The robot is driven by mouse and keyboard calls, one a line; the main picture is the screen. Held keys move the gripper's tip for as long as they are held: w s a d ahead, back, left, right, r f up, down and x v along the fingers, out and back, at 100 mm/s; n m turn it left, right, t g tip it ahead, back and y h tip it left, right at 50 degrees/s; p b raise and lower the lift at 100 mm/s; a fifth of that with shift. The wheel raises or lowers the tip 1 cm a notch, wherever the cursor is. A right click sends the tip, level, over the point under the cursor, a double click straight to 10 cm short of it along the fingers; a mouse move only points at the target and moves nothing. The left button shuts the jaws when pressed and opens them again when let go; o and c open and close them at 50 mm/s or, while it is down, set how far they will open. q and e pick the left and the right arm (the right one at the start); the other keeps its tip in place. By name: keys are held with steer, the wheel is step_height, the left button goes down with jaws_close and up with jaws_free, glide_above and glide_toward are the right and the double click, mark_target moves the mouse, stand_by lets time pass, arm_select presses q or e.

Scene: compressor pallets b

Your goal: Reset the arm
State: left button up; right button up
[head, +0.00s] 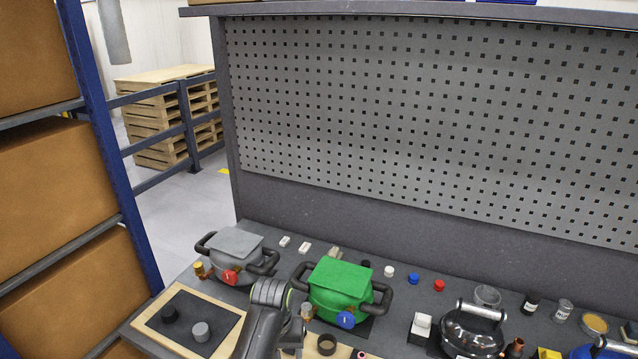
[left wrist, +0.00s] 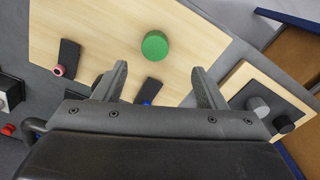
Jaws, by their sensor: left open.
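My left gripper (left wrist: 160,82) shows in the left wrist view, its two fingers wide apart with nothing held between them. It is over a light wooden board (left wrist: 95,25). A green round disc (left wrist: 154,45) lies on the board beyond the fingertips, apart from them. In the head view my left arm rises at the bottom centre, between the grey compressor (head: 236,243) and the green compressor (head: 341,281); its fingers cannot be made out there. My right gripper is in neither view.
A board with a dark mat (head: 188,309) and two knobs lies at front left. A black compressor (head: 471,332) stands at right. Small caps, including a blue cap (head: 413,278) and a red cap (head: 439,285), line the bench before the pegboard (head: 430,120).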

arm_select(q)
steer(key=s+a+f+n+t, duration=0.1)
steer(key=s+a+f, duration=0.2)
steer(key=s+a, duration=0.45)
steer(key=s+a+f+t, duration=0.1)
steer(key=s+a+f, duration=0.1)
steer(key=s+a, duration=0.5)
steer(key=s+a+r+t+y, duration=0.1)
steer(key=s+a+r, duration=0.2)
steer(key=s, duration=0.5)
steer(key=s+a+r+t+y, duration=0.1)
steer(key=s+a+r, duration=0.15)
steer(key=s, duration=0.65)
step_height(320, 180, down, 33)
steer(key=a+g+b, duration=0.1)
steer(key=g+b, duration=0.1)
steer(key=b, duration=0.6)
steer(key=s+f+b, duration=0.3)
steer(key=s+f, duration=0.4)
steer(key=f, duration=0.3)
steer(key=s+d+f+h+b, duration=0.1)
steer(key=s+f+b, duration=0.2)
steer(key=s+f, duration=0.4)
step_height(320, 180, down, 4)
steer(key=shift+s+r+m+g, duration=0.1)
steer(key=shift+s+m+g, duration=0.3)
